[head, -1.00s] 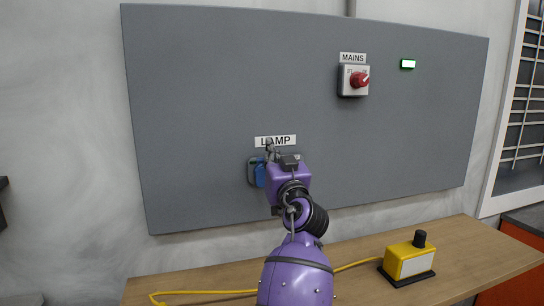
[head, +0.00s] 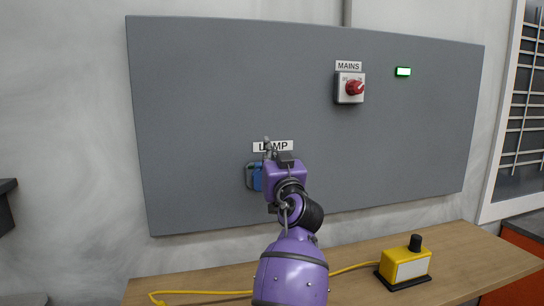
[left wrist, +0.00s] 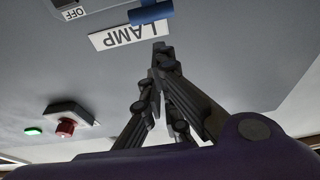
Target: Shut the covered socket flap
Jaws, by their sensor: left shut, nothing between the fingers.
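The covered socket (head: 249,176), below the LAMP label (head: 287,146), shows a grey edge and part of its blue flap (head: 258,179) in the head view; my left gripper hides the rest. In the left wrist view, which is upside down, the blue flap (left wrist: 151,12) is cut by the top edge and overlaps the LAMP label (left wrist: 130,35). It looks like it stands out from the panel, but its exact angle is unclear. My left gripper (head: 267,144) is shut and empty, its tips over the label. The tips (left wrist: 160,47) show close to the flap; contact is unclear.
A grey box marked OFF (left wrist: 72,11) is beside the flap. The panel (head: 215,90) also carries the MAINS switch (head: 350,88) with a red knob and a lit green lamp (head: 403,72). A yellow box (head: 404,266) with a cable stands on the wooden bench (head: 455,250).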

